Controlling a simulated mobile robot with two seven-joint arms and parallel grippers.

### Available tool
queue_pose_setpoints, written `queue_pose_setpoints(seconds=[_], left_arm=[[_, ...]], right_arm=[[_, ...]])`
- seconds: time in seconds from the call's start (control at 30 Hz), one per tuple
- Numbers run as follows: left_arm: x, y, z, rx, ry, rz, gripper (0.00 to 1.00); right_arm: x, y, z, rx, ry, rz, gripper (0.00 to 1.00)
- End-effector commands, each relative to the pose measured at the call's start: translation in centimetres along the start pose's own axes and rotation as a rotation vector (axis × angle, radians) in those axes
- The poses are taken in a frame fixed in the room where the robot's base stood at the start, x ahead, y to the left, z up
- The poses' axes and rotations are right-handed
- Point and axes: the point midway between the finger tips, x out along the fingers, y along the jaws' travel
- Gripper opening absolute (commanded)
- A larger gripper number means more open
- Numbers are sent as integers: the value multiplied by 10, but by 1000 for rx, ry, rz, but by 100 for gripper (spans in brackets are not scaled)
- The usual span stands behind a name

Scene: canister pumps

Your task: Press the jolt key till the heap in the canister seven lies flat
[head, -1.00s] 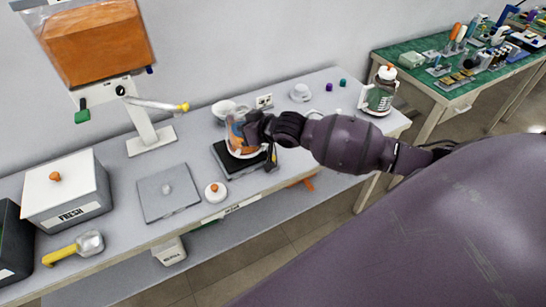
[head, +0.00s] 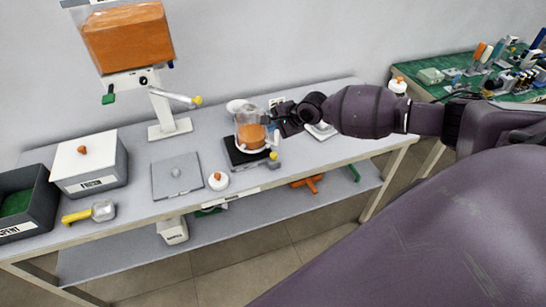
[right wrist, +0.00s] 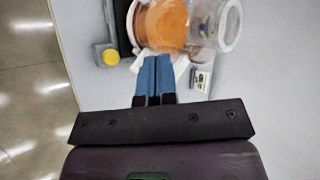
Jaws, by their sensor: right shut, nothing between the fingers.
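A clear canister (head: 250,118) stands upright on a black base (head: 236,158) on the bench, with orange material (head: 251,138) in its lower part. I cannot read a number on it, nor tell if the heap's top is flat. A small yellow knob (head: 273,156) sits at the base's front right corner; the right wrist view also shows it (right wrist: 109,56). I cannot tell whether it is the jolt key. My right gripper (head: 275,127) is beside the canister's right side; its blue fingers (right wrist: 154,72) are together and empty, pointing towards the canister. My left gripper is out of view.
Left of the base are a round lid with an orange knob (head: 219,181), a grey plate (head: 177,176), a FRESH box (head: 91,164), a SPENT bin (head: 24,204) and a yellow-handled scoop (head: 90,212). A hopper stand (head: 169,128) rises behind.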

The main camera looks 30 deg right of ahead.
Motion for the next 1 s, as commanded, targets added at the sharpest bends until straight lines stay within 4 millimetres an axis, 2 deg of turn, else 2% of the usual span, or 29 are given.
queue_pose_setpoints(seconds=[0.2,0.4,1.0], left_arm=[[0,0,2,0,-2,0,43],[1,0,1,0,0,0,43],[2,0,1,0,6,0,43]], right_arm=[[0,2,1,272,-13,14,0],[0,2,1,387,-13,16,0],[2,3,1,409,-13,15,0]])
